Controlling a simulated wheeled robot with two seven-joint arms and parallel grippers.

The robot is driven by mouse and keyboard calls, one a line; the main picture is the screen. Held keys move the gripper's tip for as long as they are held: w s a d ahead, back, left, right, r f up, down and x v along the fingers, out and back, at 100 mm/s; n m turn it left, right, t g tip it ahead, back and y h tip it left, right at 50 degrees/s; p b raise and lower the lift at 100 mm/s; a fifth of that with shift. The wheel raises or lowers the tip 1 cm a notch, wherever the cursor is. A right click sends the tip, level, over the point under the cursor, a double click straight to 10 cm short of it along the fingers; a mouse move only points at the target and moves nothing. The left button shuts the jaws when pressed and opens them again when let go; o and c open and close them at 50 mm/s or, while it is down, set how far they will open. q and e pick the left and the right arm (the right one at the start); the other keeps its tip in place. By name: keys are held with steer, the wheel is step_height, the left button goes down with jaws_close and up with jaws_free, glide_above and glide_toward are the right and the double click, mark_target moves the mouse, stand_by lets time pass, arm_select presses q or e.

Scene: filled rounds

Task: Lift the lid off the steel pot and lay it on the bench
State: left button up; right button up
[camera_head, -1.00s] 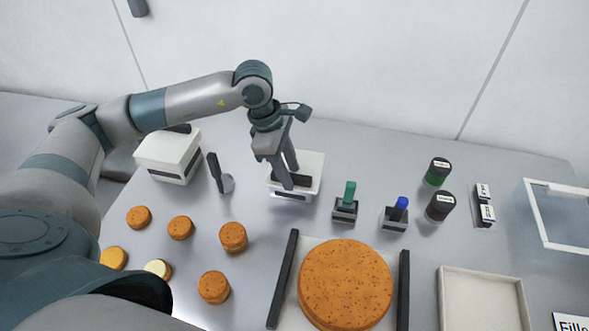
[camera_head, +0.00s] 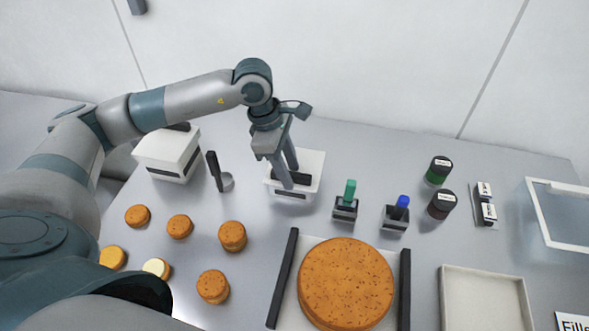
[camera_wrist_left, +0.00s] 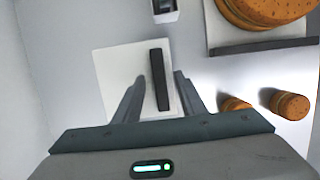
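I see no clear steel pot. A white box-like thing (camera_head: 313,165) with a dark bar handle (camera_head: 302,179) on top stands on the bench under my left gripper (camera_head: 287,187). My left gripper is open and points down over it. In the left wrist view, the dark bar (camera_wrist_left: 159,80) lies between the spread fingers (camera_wrist_left: 157,95), nearer the right one, on a white square top (camera_wrist_left: 115,65). The fingers hide part of the handle in the head view. I cannot tell whether the top is a separate lid. My right gripper is not in view.
A similar white box (camera_head: 165,152) stands left. A small round steel piece with a black handle (camera_head: 214,171) is between. Green (camera_head: 348,193) and blue (camera_head: 401,208) stamp-like tools stand right. A large brown cake (camera_head: 345,283) and several small ones are in front. Free bench (camera_head: 390,155) lies right.

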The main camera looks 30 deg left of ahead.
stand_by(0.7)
arm_select(q)
steer(key=shift+f, duration=0.1)
jaws_close()
